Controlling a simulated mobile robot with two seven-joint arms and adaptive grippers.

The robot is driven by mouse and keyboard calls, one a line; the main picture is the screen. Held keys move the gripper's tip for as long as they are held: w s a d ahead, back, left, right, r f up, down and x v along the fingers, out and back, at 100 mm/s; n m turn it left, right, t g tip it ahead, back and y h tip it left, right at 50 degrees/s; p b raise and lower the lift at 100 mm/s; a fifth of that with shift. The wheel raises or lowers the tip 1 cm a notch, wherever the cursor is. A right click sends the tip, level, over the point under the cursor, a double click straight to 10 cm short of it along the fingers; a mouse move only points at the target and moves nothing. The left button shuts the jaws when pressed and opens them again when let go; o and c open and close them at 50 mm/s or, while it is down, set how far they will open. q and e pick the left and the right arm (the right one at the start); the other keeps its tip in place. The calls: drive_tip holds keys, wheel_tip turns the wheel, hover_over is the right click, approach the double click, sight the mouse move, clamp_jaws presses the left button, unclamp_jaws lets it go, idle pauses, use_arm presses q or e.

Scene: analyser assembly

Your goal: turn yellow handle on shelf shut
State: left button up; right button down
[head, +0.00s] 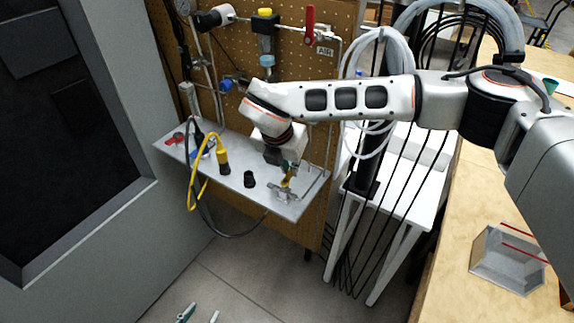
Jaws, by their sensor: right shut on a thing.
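The white shelf (240,184) is fixed to the pegboard. A metal valve (283,193) sits near its right end. A small piece of the yellow handle (286,182) shows just above the valve; the rest is hidden by my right gripper. My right gripper (289,174) reaches down from above and is shut on the yellow handle. The handle's angle cannot be made out clearly. My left gripper (199,315) shows only its two fingertips at the bottom edge, apart, with nothing seen between them, over the floor.
A yellow-and-black connector (223,161) with a yellow cable and a black cap (249,179) stand on the shelf left of the valve. A red air valve lever (310,25) is on the pegboard (318,205). A white table (405,192) with hoses and cables stands to the right.

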drive_tip(key=shift+s+d+m+h, duration=0.2)
drive_tip(key=shift+m+h, duration=0.1)
drive_tip(key=shift+m, duration=0.6)
drive_tip(key=c, duration=2.1)
unclamp_jaws()
drive_tip(key=v, duration=1.2)
drive_tip(key=shift+w, duration=0.2)
